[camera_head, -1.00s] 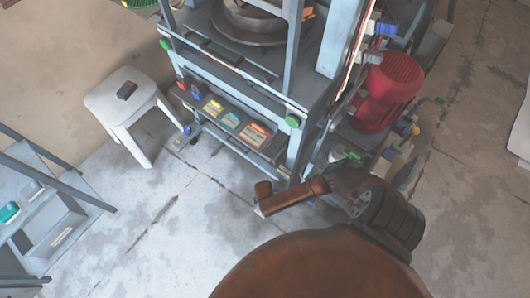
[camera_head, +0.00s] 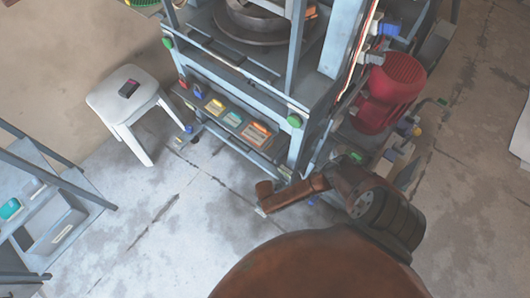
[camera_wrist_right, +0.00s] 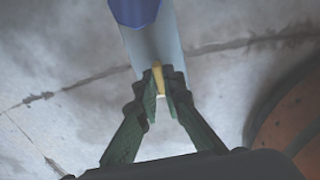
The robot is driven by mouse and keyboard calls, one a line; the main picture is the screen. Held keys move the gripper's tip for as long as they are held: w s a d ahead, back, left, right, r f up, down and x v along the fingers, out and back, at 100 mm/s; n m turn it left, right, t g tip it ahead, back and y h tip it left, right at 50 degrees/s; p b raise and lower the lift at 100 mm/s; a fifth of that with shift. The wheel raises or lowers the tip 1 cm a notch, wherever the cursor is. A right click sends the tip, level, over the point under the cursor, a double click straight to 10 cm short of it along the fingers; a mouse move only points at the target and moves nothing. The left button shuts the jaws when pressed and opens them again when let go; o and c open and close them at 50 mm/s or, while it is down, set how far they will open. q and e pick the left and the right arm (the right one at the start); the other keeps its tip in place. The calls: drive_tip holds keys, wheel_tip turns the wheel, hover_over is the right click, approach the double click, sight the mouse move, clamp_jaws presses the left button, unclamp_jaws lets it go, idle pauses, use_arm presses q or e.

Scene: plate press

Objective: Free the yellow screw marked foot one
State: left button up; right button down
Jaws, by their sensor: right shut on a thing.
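In the right wrist view, the green fingers of my right gripper (camera_wrist_right: 160,95) are closed around a small yellow piece (camera_wrist_right: 157,75), which looks like the yellow screw. It sits at the near end of a pale blue-grey bar (camera_wrist_right: 155,48), and the fingers hide part of it. No foot marking is readable. In the head view, my right arm reaches toward the lower front corner of the press (camera_head: 298,150); the screw cannot be made out there. My left gripper is not in view.
A blue part (camera_wrist_right: 135,10) covers the far end of the bar. A red motor (camera_head: 393,90) stands right of the press. A white stool (camera_head: 125,98) stands to its left and a grey rack (camera_head: 55,215) at far left.

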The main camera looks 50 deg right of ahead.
drive_tip(key=shift+d, duration=0.1)
idle(0.3)
drive_tip(key=c, duration=2.1)
unclamp_jaws()
wheel_tip(320, 180, up, 12)
